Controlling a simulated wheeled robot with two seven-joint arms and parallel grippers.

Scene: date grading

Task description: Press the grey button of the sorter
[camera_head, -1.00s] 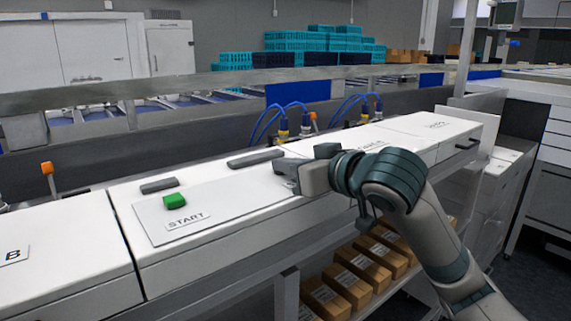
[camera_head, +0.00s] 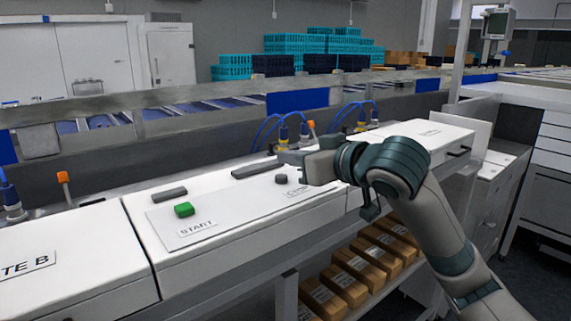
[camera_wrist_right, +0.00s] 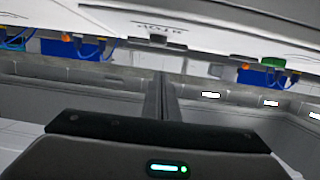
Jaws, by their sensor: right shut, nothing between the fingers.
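The grey button (camera_head: 281,179) is a small dark round knob on the sorter's white panel (camera_head: 235,205), beside a partly covered label. My right gripper (camera_head: 284,157) is shut and empty; in the head view it shows just behind and above the button, with a visible gap between them. In the right wrist view the shut fingers (camera_wrist_right: 160,78) point towards the panel, and the grey button (camera_wrist_right: 156,41) shows beyond their tips near an upside-down label. The green button (camera_head: 184,209) sits left of the grey one, by the START label. My left gripper is not in view.
Two grey bars (camera_head: 258,169) lie along the panel's back. Behind stand blue hoses with yellow fittings (camera_head: 283,134) and an orange-capped post (camera_head: 64,178). Cardboard boxes (camera_head: 345,285) fill a shelf below the front edge. The white top between the buttons is clear.

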